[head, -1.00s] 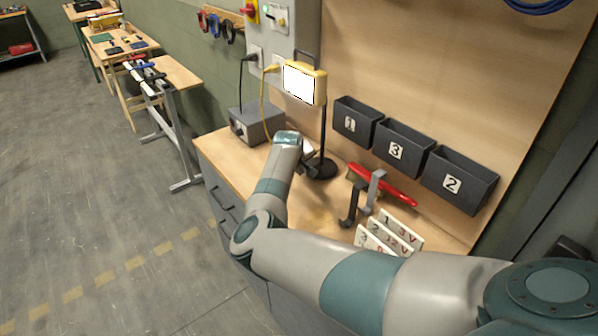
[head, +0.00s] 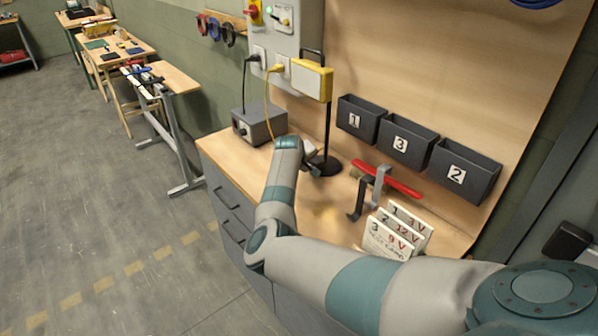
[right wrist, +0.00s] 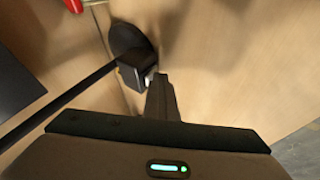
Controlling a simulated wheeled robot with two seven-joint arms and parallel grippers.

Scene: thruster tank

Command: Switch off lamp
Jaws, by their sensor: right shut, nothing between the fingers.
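The lamp (head: 312,79) has a yellow housing on a black pole with a round black base, standing on the bench. Its front panel is dull and does not glow. My right gripper (head: 316,166) is shut and empty, low beside the lamp base. In the right wrist view the closed fingers (right wrist: 159,80) are right beside a small black box (right wrist: 137,73) at the black lamp base (right wrist: 128,38). I cannot tell whether they touch the box. My left gripper is not in view.
A grey box (head: 259,125) stands left of the lamp, with a yellow cable (head: 267,100) running above it. A red-handled tool (head: 388,180), a grey hook-like holder (head: 368,194) and voltage cards (head: 393,235) lie to the right. Numbered bins (head: 400,140) hang behind.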

